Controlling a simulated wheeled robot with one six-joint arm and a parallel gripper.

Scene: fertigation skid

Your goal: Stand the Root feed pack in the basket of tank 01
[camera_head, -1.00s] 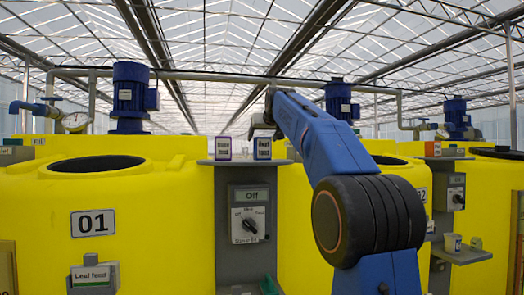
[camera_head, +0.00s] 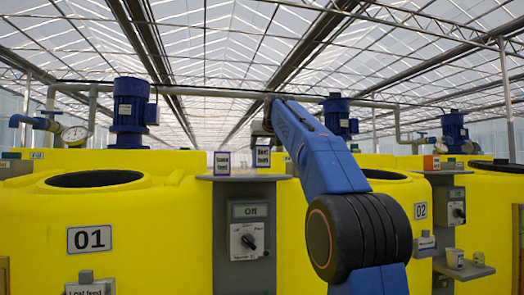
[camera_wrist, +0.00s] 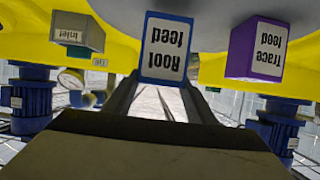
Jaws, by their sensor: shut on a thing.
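The Root feed pack (camera_head: 263,157), white-labelled with a blue edge, is in my gripper (camera_head: 263,133) above the grey shelf between the tanks. In the wrist view the pack (camera_wrist: 165,48) appears upside down, between the two fingers of my gripper (camera_wrist: 160,90), which is shut on it. Its base sits a little higher than that of the Trace feed pack beside it. Tank 01 (camera_head: 150,225) is the yellow tank at left, with a number plate and a dark round opening (camera_head: 95,179) on top. I cannot make out a basket; the opening's inside is hidden.
The purple Trace feed pack (camera_head: 222,163) stands on the grey shelf (camera_head: 245,178), left of the Root feed pack. A control box with a dial (camera_head: 249,232) is below. A blue motor (camera_head: 131,110) and pipework rise behind tank 01.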

